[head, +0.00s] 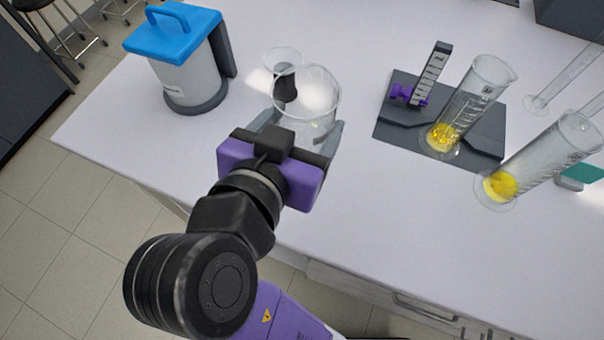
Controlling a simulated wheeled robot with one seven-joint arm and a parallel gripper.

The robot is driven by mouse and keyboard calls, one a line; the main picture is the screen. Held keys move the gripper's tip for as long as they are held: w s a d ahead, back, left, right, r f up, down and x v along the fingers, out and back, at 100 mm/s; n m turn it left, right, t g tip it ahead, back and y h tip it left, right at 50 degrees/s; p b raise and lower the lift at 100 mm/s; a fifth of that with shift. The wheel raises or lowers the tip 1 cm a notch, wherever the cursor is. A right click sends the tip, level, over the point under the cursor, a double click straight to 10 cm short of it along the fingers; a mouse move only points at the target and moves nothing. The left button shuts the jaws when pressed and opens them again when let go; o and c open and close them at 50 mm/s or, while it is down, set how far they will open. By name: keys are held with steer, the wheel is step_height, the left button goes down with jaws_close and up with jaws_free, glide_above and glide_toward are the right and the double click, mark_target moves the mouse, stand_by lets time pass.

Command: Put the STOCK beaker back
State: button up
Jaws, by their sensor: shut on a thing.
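A clear glass beaker (312,98), empty as far as I can see, stands upright between the fingers of my gripper (298,130). My gripper is shut on it from the near side, over the left part of the white bench. I cannot read a STOCK label on the beaker, and its base is partly hidden by my gripper. I cannot tell whether it touches the bench.
A small glass vessel with a dark lower part (284,68) stands just behind the beaker. A blue-lidded grey canister (188,72) is at left. At right are a dark rig plate (398,128) and two glass cylinders with yellow contents (470,105) (545,160). The front bench is clear.

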step_height(320, 180, down, 15)
steer(key=shift+r, duration=0.1)
stand_by(0.3)
steer(key=shift+w, duration=0.1)
steer(key=shift+d+f, duration=0.1)
steer(key=shift+f, duration=0.1)
steer(key=o, duration=1.7)
steer(key=shift+c, duration=0.2)
steer(key=shift+r, duration=0.15)
steer(key=shift+r, duration=0.15)
steer(key=b+v, duration=0.1)
steer(key=v, duration=1.1)
